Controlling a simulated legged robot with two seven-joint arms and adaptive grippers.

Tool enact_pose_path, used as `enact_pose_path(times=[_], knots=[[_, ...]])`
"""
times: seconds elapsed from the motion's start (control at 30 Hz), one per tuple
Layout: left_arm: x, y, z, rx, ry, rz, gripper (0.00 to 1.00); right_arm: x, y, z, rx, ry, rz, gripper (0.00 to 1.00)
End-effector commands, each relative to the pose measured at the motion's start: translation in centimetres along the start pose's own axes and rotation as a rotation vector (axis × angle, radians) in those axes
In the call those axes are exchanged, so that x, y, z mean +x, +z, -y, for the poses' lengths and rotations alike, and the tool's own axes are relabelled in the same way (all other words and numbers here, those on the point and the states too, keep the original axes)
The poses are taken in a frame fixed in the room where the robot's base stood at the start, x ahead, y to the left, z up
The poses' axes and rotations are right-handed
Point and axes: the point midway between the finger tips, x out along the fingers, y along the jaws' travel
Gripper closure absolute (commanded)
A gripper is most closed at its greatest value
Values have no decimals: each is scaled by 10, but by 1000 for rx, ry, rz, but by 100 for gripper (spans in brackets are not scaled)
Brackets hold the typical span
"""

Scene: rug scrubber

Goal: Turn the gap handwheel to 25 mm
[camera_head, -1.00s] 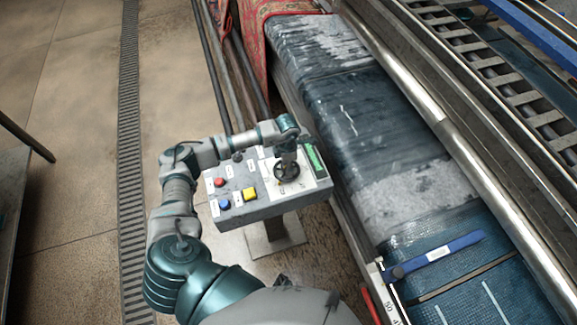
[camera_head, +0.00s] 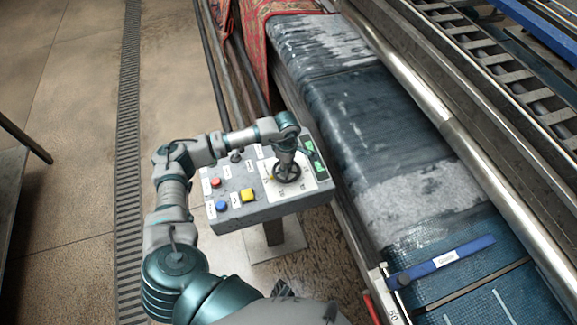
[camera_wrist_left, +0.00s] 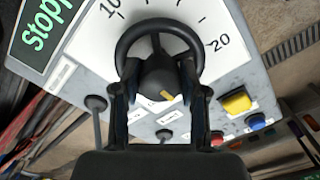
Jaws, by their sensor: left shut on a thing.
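The gap handwheel (camera_head: 287,174) is a dark spoked wheel on the white dial face of the grey control box. In the left wrist view its black rim (camera_wrist_left: 158,24) and round hub (camera_wrist_left: 160,78) fill the middle, with a small yellow mark on the hub. The dial scale (camera_wrist_left: 205,30) shows 10 and 20; other numbers are hidden or out of frame. My left gripper (camera_head: 286,162) comes down from above onto the wheel. In the wrist view, its two fingers (camera_wrist_left: 160,88) straddle the hub and are closed on the wheel. My right gripper is not in view.
A yellow button (camera_head: 248,195), a red button (camera_head: 215,182) and a blue button (camera_head: 221,206) sit left of the wheel. A green display (camera_wrist_left: 45,25), partly reading "Stopp", is beside the dial. The wet conveyor (camera_head: 370,130) runs to the right; open floor lies left.

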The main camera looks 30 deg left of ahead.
Motion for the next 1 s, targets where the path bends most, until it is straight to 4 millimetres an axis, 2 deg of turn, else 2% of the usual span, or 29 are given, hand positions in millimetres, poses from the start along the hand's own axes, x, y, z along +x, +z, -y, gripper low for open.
enact_pose_path(times=[0.03,0.57,0.6,0.67,1.0], knots=[[-2,-6,-2,2,3,-10,92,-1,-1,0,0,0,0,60],[-4,-6,-3,20,9,-9,92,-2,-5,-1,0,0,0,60],[-4,-6,-3,20,8,-9,47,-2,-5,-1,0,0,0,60],[-3,-6,-3,20,8,-8,32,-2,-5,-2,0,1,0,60],[-4,-2,-3,25,5,-4,32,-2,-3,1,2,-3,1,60]])
